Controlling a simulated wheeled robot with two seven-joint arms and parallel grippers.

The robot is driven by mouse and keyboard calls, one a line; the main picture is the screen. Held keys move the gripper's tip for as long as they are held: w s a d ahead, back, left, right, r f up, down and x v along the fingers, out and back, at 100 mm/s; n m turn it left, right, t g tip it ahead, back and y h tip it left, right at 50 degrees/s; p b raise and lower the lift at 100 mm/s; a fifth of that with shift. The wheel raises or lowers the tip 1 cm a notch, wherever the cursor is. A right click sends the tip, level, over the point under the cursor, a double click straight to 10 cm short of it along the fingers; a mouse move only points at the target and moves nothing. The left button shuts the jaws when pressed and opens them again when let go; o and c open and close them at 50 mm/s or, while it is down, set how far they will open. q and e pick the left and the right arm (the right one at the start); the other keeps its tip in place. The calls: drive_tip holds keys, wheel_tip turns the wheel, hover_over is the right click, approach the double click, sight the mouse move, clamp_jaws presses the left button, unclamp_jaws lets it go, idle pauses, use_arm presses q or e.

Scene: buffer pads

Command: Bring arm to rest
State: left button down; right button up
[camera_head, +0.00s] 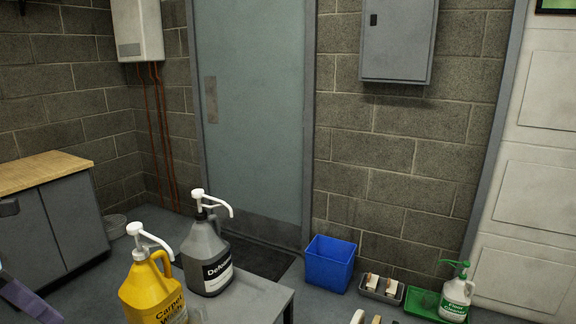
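Neither of my grippers can be made out in the head view. A grey-purple piece at the lower left edge looks like part of my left arm; its gripper does not show. A yellow jug labelled "Carpet Wash" (150,291) with a white pump stands upright on the grey table (258,299). A grey jug (204,247) with a white pump and a dark label stands upright behind it to the right. A clear object, partly cut off, is beside the yellow jug.
A wood-topped cabinet (45,172) stands at the left; a small dark block before it is unclear. A blue bin (329,263), a grey tray (381,289) with brushes, and a green tray (424,304) with a green-pump bottle (456,294) sit by the wall. A door (250,110) is behind.

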use_arm(q)
wheel_tip(320, 180, down, 13)
drive_tip(key=s+n+t+h, duration=0.3)
drive_tip(key=n+t, duration=0.4)
drive_tip(key=n, duration=0.6)
drive_tip(key=s+d+f+n+y, duration=0.2)
drive_tip(key=s+d+f+n, duration=0.1)
drive_tip(key=f+n, duration=0.3)
drive_tip(key=s+d+f+n+t+y, duration=0.1)
drive_tip(key=s+d+f+n+y, duration=0.1)
drive_tip(key=f+n, duration=0.4)
drive_tip(key=s+d+f+n+t+y, duration=0.1)
drive_tip(key=s+d+f+n, duration=0.3)
drive_tip(key=n, duration=0.4)
drive_tip(key=shift+s+d+f+n+y, duration=0.15)
drive_tip(key=shift+s+d+f+y, duration=0.05)
drive_tip(key=shift+d+f, duration=0.25)
drive_tip(key=shift+s+d+f+n+y, duration=0.2)
drive_tip(key=shift+d+f, duration=0.1)
drive_tip(key=shift+f, duration=0.15)
drive_tip(key=s+d+f+n+g, duration=0.1)
drive_tip(key=s+d+f+n, duration=0.1)
drive_tip(key=d, duration=0.5)
drive_tip(key=s+d+f+n+g, duration=0.1)
drive_tip(key=s+d+n, duration=0.2)
drive_tip(key=d+n, duration=0.2)
drive_tip(key=shift+d+f+g+h, duration=0.3)
drive_tip(key=shift+d+f, duration=0.05)
drive_tip(key=shift+d, duration=0.55)
